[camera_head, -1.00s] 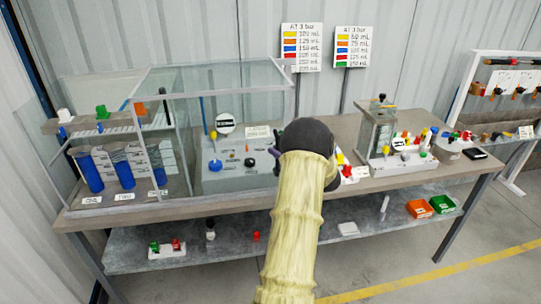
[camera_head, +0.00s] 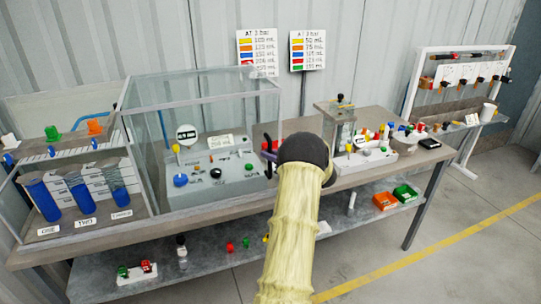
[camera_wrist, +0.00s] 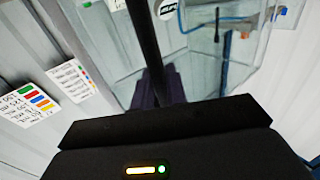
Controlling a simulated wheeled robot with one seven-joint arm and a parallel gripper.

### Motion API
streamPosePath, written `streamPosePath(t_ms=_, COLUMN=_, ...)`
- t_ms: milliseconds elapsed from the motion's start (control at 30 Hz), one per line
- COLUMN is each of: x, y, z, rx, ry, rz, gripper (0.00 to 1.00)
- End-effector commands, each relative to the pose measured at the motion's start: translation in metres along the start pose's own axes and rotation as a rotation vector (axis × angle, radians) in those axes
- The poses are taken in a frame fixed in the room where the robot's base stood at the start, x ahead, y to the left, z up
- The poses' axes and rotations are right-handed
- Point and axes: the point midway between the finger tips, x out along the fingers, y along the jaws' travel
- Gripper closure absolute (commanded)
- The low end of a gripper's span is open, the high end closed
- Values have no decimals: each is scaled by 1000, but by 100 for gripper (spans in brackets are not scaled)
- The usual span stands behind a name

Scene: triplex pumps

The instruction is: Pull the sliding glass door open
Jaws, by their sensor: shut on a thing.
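The clear glass case stands on the bench, and its front glass door (camera_head: 240,112) covers the grey control panel (camera_head: 212,170). My gripper (camera_head: 269,152) is at the right edge of that front glass in the head view, mostly hidden behind my dark wrist. In the wrist view the purple fingers of my gripper (camera_wrist: 157,88) are shut on a dark upright bar (camera_wrist: 146,40), which looks like the door's handle. The glass also shows beyond it in the wrist view. How far the door stands open cannot be told.
Blue cylinders (camera_head: 79,190) stand in the left compartment, with coloured knobs above. A smaller glass unit (camera_head: 338,125) and a valve block (camera_head: 365,160) stand close on the right. Sign boards (camera_head: 308,50) rise behind the bench. The floor (camera_head: 450,225) at right is clear.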

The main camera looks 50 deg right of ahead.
Motion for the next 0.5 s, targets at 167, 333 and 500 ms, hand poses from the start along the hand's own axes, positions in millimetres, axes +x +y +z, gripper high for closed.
streamPosePath(t_ms=167, x=1, y=0, z=-3, rx=-4, ry=7, rz=0, gripper=70)
streamPosePath(t_ms=333, x=0, y=0, z=-2, rx=-2, ry=4, rz=1, gripper=68)
streamPosePath(t_ms=500, x=-2, y=1, z=-1, rx=-1, ry=3, rz=2, gripper=68)
